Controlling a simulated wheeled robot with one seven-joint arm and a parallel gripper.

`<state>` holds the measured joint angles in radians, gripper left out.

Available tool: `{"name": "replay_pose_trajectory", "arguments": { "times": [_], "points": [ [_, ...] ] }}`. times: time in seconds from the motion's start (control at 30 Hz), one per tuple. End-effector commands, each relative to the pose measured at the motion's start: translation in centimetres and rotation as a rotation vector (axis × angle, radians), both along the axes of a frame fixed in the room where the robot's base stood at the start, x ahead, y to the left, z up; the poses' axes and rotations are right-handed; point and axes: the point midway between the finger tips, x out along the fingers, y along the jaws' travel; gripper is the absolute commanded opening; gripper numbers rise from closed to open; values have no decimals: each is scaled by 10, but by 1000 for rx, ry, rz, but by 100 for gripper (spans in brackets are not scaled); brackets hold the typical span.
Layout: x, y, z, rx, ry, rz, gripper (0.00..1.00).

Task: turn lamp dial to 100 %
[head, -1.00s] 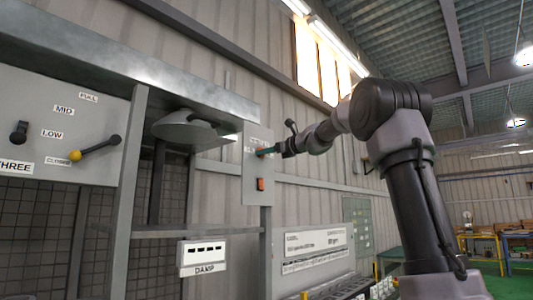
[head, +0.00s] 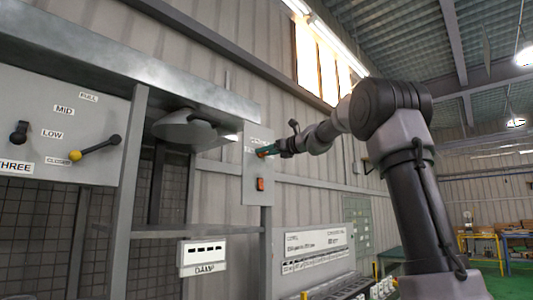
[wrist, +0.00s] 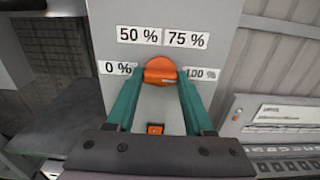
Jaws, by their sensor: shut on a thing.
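The lamp dial (wrist: 158,72) is an orange knob on a light grey panel (head: 257,195). Labels stand around it: 0 % (wrist: 118,68) at the left, 50 % (wrist: 139,35) and 75 % (wrist: 187,40) above, 100 % (wrist: 201,74) at the right. My gripper (wrist: 160,68) has two teal fingers, one on each side of the dial, and is shut on it. The fingers hide its sides, and I cannot tell which label it points to. In the head view, my gripper (head: 267,151) reaches the panel from the right.
An orange switch (wrist: 155,128) sits below the dial. A grey hood (head: 188,131) hangs left of the panel. A lever with a yellow knob (head: 75,155) is further left. A box marked DAMP (head: 204,257) hangs below. Corrugated wall stands behind.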

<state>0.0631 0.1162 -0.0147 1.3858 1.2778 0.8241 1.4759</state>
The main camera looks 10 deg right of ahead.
Motion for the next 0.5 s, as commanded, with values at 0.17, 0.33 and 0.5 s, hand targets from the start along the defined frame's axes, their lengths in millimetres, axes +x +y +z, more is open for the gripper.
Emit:
{"name": "replay_pose_trajectory", "arguments": {
  "times": [0.17,0.33,0.5],
  "points": [
    [1,0,-3,-1,6,0,82],
    [1,0,-2,-1,3,0,82],
    [-2,-2,-1,-1,2,0,82]
  ]
}}
